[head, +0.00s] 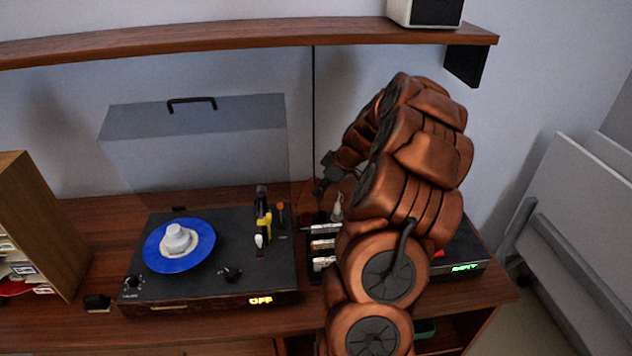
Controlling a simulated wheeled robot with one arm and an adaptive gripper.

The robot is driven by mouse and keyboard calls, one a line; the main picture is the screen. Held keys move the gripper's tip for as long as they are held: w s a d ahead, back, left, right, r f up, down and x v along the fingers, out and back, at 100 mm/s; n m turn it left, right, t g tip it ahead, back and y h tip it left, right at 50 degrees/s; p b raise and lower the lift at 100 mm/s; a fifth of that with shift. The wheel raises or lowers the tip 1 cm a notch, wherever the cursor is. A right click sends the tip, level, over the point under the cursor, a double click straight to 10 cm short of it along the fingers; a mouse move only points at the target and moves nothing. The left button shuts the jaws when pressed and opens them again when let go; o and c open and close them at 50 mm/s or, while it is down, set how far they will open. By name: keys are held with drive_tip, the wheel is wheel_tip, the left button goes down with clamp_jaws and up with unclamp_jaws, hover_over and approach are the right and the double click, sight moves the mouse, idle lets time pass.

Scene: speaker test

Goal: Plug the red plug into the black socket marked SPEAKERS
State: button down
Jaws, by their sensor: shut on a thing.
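My gripper (324,186) is small and dark in the head view, behind the turntable's right end and above the tabletop. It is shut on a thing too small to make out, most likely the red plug. A thin black cord (313,110) hangs down the wall from the shelf to the gripper. A black unit (462,262) with a green lit display stands to the right, largely hidden behind my arm. A small red patch shows at its edge beside my arm; I cannot tell what it is. The black socket marked SPEAKERS cannot be made out.
A turntable (205,287) with a blue record (180,262), raised clear lid and lit OFF sign stands left. Small bottles and a rack (323,245) stand between it and my arm. A shelf (200,37) with a white speaker (425,12) hangs above. A wooden box (38,215) stands far left.

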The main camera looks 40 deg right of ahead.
sight(323, 201)
drive_tip(key=shift+s+f+p, duration=0.1)
drive_tip(key=shift+f+p, duration=0.7)
drive_tip(key=shift+f, duration=0.4)
drive_tip(key=shift+f+b, duration=0.3)
drive_tip(key=shift+f, duration=0.1)
drive_tip(key=shift+f+b, duration=0.55)
drive_tip(key=shift+b, duration=0.25)
drive_tip(key=shift+f+b, duration=0.2)
drive_tip(key=shift+b, duration=1.3)
drive_tip(key=shift+f+b, duration=1.15)
drive_tip(key=shift+f, duration=0.1)
idle(0.8)
drive_tip(key=c, duration=1)
unclamp_jaws()
drive_tip(key=shift+o, duration=0.5)
drive_tip(key=o, duration=0.3)
